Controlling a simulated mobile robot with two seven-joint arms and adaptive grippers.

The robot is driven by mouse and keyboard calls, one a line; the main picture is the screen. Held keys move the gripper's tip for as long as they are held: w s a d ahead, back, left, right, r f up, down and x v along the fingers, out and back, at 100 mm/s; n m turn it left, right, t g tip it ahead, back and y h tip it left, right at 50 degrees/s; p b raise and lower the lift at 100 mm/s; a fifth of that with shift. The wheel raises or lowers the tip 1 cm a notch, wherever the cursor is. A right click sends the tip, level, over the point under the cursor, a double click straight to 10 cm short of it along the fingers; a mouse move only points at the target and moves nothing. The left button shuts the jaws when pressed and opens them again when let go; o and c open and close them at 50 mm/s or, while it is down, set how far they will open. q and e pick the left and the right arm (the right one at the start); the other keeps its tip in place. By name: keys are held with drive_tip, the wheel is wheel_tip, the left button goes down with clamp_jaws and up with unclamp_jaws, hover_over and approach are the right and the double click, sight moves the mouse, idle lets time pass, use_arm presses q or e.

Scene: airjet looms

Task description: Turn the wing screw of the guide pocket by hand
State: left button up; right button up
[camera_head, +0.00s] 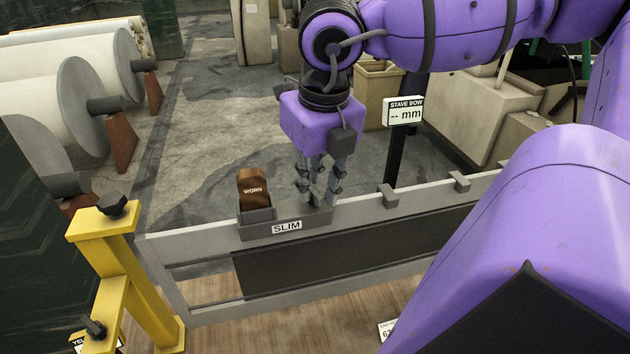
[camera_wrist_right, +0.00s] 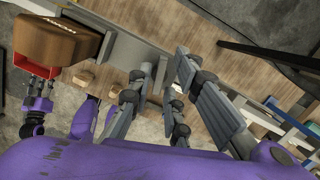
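The guide pocket (camera_head: 290,222), a grey holder labelled SLIM, sits on the grey rail. A brown block marked WORN (camera_head: 253,190) stands upright in its left part; it also shows in the wrist view (camera_wrist_right: 62,34). My right gripper (camera_head: 319,192) points down at the pocket's right end. Its fingers (camera_wrist_right: 167,68) are apart in the wrist view. A small dark part, perhaps the wing screw, lies between the fingers and is mostly hidden. I cannot tell whether they touch it. A purple and grey hand-like part at the wrist view's left may be my left gripper (camera_wrist_right: 40,92).
A yellow stand with black knobs (camera_head: 115,240) is left of the rail (camera_head: 400,215). Large white rolls (camera_head: 60,95) are at the far left. A wooden surface (camera_head: 290,330) lies in front.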

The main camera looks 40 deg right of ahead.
idle(0.3)
drive_tip(key=shift+r, duration=1)
